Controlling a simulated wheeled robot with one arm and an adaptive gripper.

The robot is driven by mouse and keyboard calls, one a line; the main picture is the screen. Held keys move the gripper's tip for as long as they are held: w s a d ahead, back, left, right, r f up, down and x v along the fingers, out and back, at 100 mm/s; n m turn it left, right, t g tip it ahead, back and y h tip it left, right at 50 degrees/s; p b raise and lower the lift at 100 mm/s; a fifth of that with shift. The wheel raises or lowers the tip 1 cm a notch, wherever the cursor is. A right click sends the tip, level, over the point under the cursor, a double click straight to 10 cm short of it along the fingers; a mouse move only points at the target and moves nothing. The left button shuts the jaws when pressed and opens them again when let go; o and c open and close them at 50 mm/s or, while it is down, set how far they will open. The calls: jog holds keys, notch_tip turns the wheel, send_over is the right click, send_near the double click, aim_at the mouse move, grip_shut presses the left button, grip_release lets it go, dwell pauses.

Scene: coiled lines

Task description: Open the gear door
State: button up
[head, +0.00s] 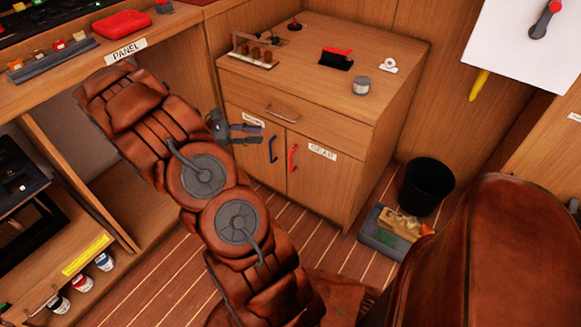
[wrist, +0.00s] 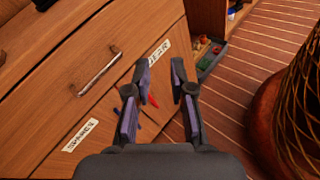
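The gear door (head: 325,185) is the right door of the wooden cabinet, under a white GEAR label (head: 322,150). It looks closed. Its upright red handle (head: 293,158) is near the door's left edge. In the wrist view the red handle (wrist: 153,101) shows between the fingers, beside the left one, and the GEAR label (wrist: 158,52) is beyond. My gripper (head: 261,133) is open and empty, in front of the cabinet to the left of the red handle in the head view. In the wrist view its fingers (wrist: 161,70) are apart, touching no handle that I can make out.
The left door has a blue handle (head: 273,149), close to the red one. A drawer with a metal pull (head: 283,114) is above. A black bin (head: 426,186) and a grey tray of items (head: 380,238) stand right of the cabinet. Striped floor before the doors looks clear.

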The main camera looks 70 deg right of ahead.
jog(key=d+f+n+h+b, duration=0.2)
jog(key=d+f+b, duration=0.25)
jog(key=f, duration=0.75)
jog(key=d+f+n+h+b, duration=0.2)
jog(key=d+f+n+b, duration=0.3)
jog(key=f, duration=0.6)
jog(key=m+b, duration=0.2)
send_over(291, 171)
jog(key=shift+w+d+f+g, duration=0.2)
jog(key=shift+d+f+g, duration=0.1)
jog(key=shift+g, duration=0.1)
jog(key=shift+p, duration=0.3)
grip_shut()
